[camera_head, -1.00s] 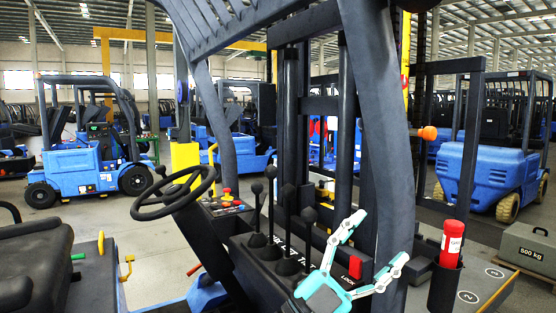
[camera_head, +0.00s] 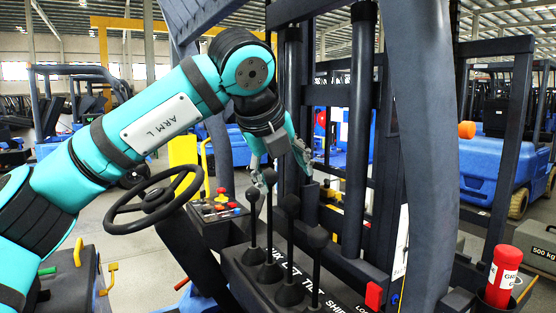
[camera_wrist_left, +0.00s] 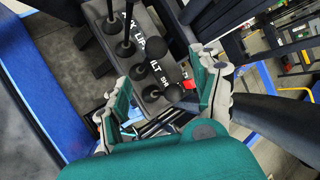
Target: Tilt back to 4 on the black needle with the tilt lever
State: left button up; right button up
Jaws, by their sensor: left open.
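My left gripper (camera_head: 280,165) is open and empty, pointing down just above the lever knobs; its fingers also show in the left wrist view (camera_wrist_left: 165,95). Several black levers stand in a row on the dark console. By the white labels, the tilt lever (camera_head: 291,205) seems to be the third from the left, upright with a round knob. In the left wrist view its knob (camera_wrist_left: 155,47) seems to lie between and beyond the fingers. I see no clear contact with it. The black needle and its scale cannot be made out. My right gripper is not in view.
The steering wheel (camera_head: 153,205) is left of the levers. Thick dark mast posts (camera_head: 362,130) stand close behind them. A red block (camera_head: 374,297) and a red canister (camera_head: 503,275) in a holder are at the right. A 500 kg weight (camera_head: 540,240) is at the right edge.

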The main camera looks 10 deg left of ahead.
aim_at(289, 199)
pick_arm(q)
jog(key=x, duration=0.4)
jog(key=shift+a+f+p, duration=0.15)
jog(key=shift+a+p, duration=0.05)
jog(key=shift+p, duration=0.1)
jog(key=b+x, duration=0.1)
jog(key=x, duration=0.3)
jog(key=shift+a, duration=0.15)
jog(key=shift+b+x, duration=0.55)
jog(key=shift+x, duration=0.4)
jog(key=shift+w, duration=0.25)
jog(key=shift+c, duration=1.1)
jog(key=c, duration=0.5)
jog(key=shift+c, duration=1.1)
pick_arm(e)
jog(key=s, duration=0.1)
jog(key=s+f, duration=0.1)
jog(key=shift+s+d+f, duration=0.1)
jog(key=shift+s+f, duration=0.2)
